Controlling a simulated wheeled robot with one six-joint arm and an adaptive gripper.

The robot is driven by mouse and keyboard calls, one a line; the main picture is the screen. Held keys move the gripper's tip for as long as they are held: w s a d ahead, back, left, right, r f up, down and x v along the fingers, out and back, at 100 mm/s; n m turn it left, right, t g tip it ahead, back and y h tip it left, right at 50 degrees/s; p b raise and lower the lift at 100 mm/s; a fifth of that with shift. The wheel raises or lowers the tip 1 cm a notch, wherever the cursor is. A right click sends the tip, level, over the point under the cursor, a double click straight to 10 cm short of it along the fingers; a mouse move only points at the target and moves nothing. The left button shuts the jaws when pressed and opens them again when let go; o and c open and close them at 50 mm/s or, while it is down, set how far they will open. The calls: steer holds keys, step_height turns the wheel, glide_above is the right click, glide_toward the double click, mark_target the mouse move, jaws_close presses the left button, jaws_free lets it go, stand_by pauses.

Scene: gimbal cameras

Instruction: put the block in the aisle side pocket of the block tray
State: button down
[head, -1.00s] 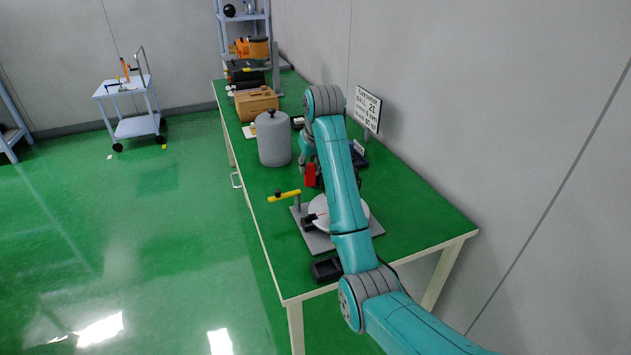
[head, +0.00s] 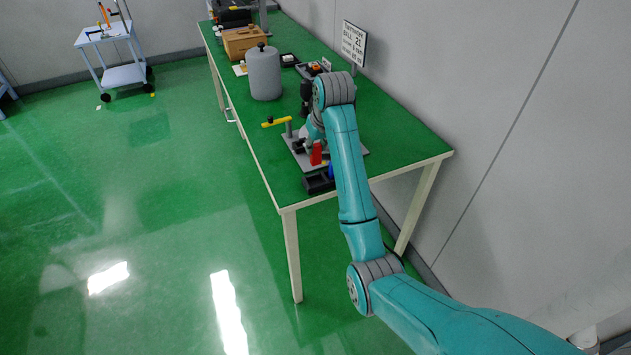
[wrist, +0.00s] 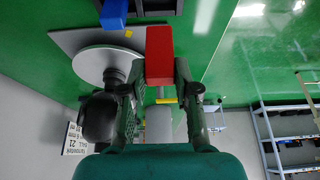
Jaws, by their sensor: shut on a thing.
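My gripper (wrist: 160,82) is shut on a red block (wrist: 160,52), which sticks out past the fingertips in the wrist view. In the head view the red block (head: 316,154) hangs below my gripper (head: 316,141), over the grey base plate and short of the tray. The dark block tray (head: 317,185) sits at the near end of the green table. It is cut off at the top of the wrist view (wrist: 160,7). A blue block (wrist: 113,13) stands at the tray's wall side; it shows partly in the head view (head: 331,170). The aisle-side pocket looks dark and empty.
A round grey disc (wrist: 100,64) on a grey base plate (head: 294,149) lies beside the block, with a yellow-armed post (head: 276,122). A grey canister (head: 264,75), a cardboard box (head: 245,41) and a sign (head: 353,43) stand farther back. The aisle floor is clear.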

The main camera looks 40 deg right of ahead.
steer(key=shift+f, duration=4.15)
steer(key=shift+f, duration=0.1)
steer(key=c, duration=0.9)
jaws_free()
steer(key=shift+o, duration=0.2)
